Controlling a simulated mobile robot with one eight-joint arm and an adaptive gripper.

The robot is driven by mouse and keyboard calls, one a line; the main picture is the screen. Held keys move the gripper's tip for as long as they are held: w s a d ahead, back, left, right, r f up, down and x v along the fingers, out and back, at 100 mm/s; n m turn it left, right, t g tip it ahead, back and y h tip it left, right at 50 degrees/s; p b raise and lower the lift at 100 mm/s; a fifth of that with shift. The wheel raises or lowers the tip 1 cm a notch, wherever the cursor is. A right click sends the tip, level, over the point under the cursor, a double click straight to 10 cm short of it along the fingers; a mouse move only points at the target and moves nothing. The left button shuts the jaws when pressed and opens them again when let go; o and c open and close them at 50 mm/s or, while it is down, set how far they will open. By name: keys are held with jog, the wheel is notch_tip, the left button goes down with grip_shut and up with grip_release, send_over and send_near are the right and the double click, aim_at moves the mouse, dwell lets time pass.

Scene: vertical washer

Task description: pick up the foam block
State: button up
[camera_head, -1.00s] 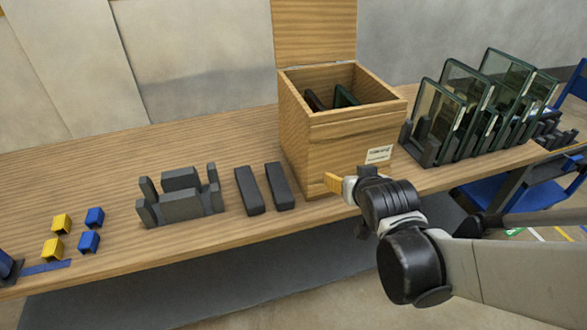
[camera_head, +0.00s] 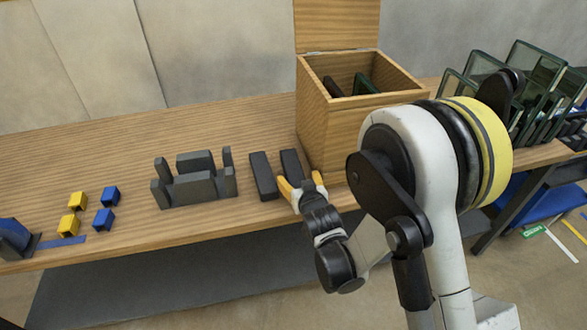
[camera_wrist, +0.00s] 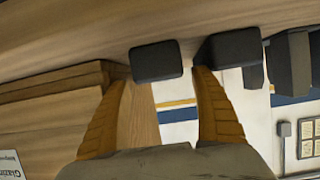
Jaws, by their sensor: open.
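Two dark grey oblong blocks lie side by side on the table in the head view, a left one (camera_head: 263,175) and a right one (camera_head: 291,164) nearer the wooden box. Which is the foam block I cannot tell. My gripper (camera_head: 302,181) is open and empty, its yellow fingers at the near end of the right block. In the wrist view, one block (camera_wrist: 157,61) shows beyond and between the two spread fingertips (camera_wrist: 163,80). The other block (camera_wrist: 232,48) sits behind the right finger's tip. No contact is visible.
The open wooden box (camera_head: 345,128), holding dark items, stands just right of the blocks. A grey slotted holder (camera_head: 195,187) stands to their left, with small yellow and blue blocks (camera_head: 103,219) farther left. Glass panes (camera_head: 525,85) stand at the right. The table's front edge is close.

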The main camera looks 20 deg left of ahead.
aim_at(295, 172)
jog(key=x, duration=0.1)
jog(key=b+x, duration=0.1)
jog(key=x, duration=0.1)
jog(key=b+x, duration=0.1)
jog(key=x, duration=0.1)
jog(key=shift+w+a+r, duration=0.2)
jog(key=shift+r, duration=0.1)
jog(key=c, duration=1.1)
